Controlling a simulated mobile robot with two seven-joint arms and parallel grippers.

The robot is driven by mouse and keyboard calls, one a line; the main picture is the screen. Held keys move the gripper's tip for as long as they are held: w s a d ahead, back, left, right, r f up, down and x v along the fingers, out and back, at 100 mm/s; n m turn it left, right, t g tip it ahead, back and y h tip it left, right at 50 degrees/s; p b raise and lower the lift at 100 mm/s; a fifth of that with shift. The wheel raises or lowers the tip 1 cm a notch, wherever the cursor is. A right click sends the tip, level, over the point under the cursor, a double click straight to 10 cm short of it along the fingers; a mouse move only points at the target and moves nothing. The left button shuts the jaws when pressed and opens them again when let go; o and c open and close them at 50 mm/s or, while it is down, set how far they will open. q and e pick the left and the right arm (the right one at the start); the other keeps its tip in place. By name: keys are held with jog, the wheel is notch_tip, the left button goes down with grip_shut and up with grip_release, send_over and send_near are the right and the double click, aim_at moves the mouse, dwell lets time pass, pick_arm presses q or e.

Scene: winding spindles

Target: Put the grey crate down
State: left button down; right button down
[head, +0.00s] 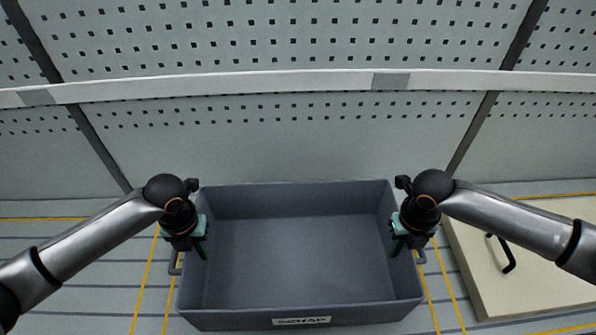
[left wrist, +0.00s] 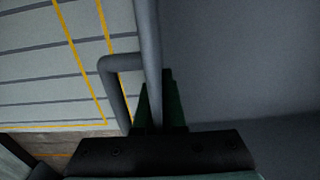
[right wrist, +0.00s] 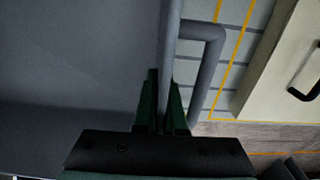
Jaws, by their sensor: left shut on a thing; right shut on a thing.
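The grey crate (head: 300,258) is an open, empty box with a white label (head: 301,321) on its near wall. My left gripper (head: 200,246) is shut on the crate's left side wall, beside a bar handle (left wrist: 112,72). My right gripper (head: 397,244) is shut on the right side wall, beside the other handle (right wrist: 212,45). In both wrist views the green fingers straddle the crate's rim. The crate looks level. Its underside is hidden, so I cannot tell whether it touches the surface below.
Below lies a grey slatted surface (head: 100,268) with yellow lines marked around the crate. A cream panel or box (head: 480,262) with a black handle (head: 502,253) stands close on the right. A perforated grey wall (head: 300,130) with a pale rail (head: 230,86) runs behind.

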pick_arm(q)
jog(key=shift+w+r, duration=0.1)
jog(key=shift+r, duration=0.15)
pick_arm(e)
jog(key=shift+w+r, duration=0.1)
jog(key=shift+r, duration=0.1)
